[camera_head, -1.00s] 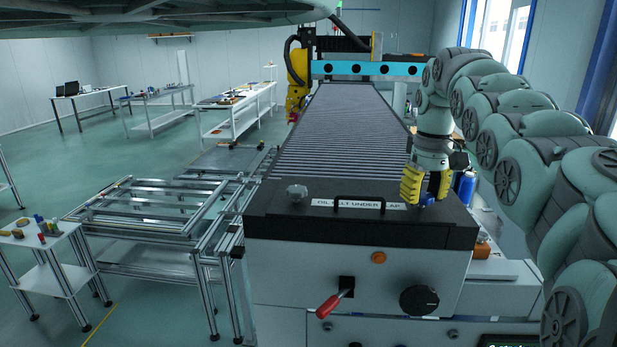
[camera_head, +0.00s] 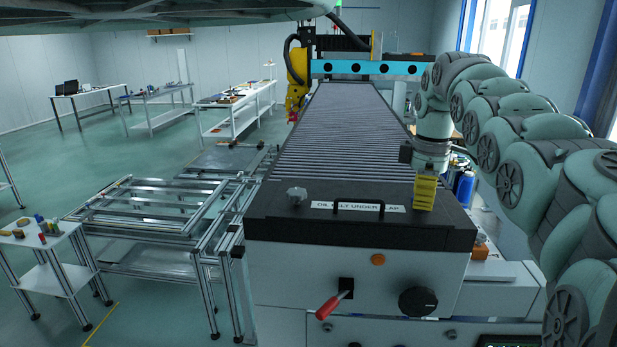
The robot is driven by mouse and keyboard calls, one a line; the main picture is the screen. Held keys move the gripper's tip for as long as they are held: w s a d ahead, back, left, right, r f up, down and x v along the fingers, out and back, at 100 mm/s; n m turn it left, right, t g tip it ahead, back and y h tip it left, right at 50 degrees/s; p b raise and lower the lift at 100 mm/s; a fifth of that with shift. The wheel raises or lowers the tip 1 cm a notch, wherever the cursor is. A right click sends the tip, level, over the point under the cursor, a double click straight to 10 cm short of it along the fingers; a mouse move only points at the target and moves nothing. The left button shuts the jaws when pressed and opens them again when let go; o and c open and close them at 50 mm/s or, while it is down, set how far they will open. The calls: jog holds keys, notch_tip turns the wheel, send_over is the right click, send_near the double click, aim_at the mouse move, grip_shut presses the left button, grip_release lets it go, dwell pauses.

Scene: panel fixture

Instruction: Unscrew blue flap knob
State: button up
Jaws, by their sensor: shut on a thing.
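The black flap (camera_head: 300,228) lies on top of the machine's near end, with a white label (camera_head: 331,206) about oil and the belt. My gripper (camera_head: 424,200) points down at the flap's right side. One yellow finger faces the camera and covers what is between the fingers. The blue flap knob is hidden behind it, and the gripper is shut on it at the flap's surface. A grey knob (camera_head: 297,195) sits at the flap's left side, with nothing on it.
A black handle (camera_head: 383,207) stands up on the flap left of my gripper. A blue bottle (camera_head: 465,188) stands right of the machine. A red lever (camera_head: 328,307) and black dial (camera_head: 418,301) stick out in front. The ribbed belt (camera_head: 345,140) behind is clear.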

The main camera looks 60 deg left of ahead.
jog(key=shift+n, duration=1.3)
jog(key=shift+w+n, duration=0.1)
jog(key=shift+n, duration=0.2)
jog(key=o, duration=1.2)
